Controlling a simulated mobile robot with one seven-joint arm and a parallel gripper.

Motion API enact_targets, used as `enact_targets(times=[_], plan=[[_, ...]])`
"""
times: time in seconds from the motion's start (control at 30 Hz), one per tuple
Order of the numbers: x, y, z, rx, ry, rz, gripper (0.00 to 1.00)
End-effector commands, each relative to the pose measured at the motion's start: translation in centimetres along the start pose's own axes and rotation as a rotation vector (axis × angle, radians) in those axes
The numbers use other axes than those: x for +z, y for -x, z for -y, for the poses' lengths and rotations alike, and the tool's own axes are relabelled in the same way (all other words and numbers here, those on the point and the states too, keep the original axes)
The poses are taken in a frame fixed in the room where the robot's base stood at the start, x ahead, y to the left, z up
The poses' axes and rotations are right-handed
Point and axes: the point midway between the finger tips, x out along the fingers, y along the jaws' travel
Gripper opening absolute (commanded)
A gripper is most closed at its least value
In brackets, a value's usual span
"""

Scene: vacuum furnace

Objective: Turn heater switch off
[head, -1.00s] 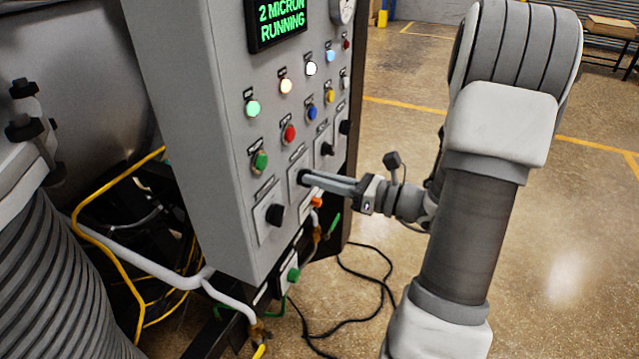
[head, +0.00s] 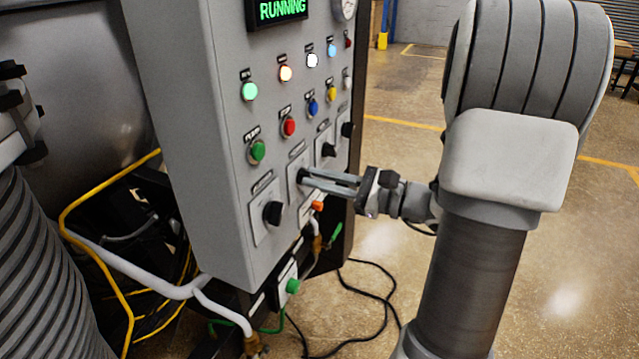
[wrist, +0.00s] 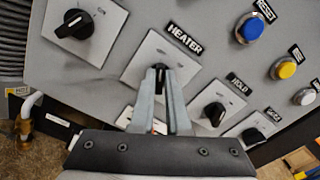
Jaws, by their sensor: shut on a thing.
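The heater switch (wrist: 159,68) is a small black rotary knob on a pale square plate, under a black HEATER label (wrist: 185,38) in the wrist view. My gripper (wrist: 160,76) is shut on this knob, with one long grey finger on each side of it. In the head view my gripper (head: 305,177) reaches the control panel (head: 200,120) from the right, its fingertips at the switch plate (head: 293,165). The fingers hide much of the knob there. The exact setting of the knob is hard to read.
Similar black knobs sit close by, one on the left (head: 272,213) and one on the right (head: 327,149). Coloured push buttons, such as a red one (head: 289,127), are above. Yellow and white cables hang below left. The floor on the right is open.

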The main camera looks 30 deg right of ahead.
Motion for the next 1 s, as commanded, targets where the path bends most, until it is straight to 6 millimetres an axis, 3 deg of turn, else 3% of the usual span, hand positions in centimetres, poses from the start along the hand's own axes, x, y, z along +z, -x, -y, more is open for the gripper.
enact_targets(times=[0.47, 0.5, 0.63, 1.0], plan=[[-0.10, 0.04, -0.07, 0.001, 0.013, -0.003, 0.00], [-0.10, 0.04, -0.07, 0.001, 0.013, -0.003, 0.19], [-0.08, 0.03, -0.05, 0.001, 0.013, -0.003, 0.42], [-0.02, 0.01, -0.02, 0.001, 0.013, -0.001, 0.44]])
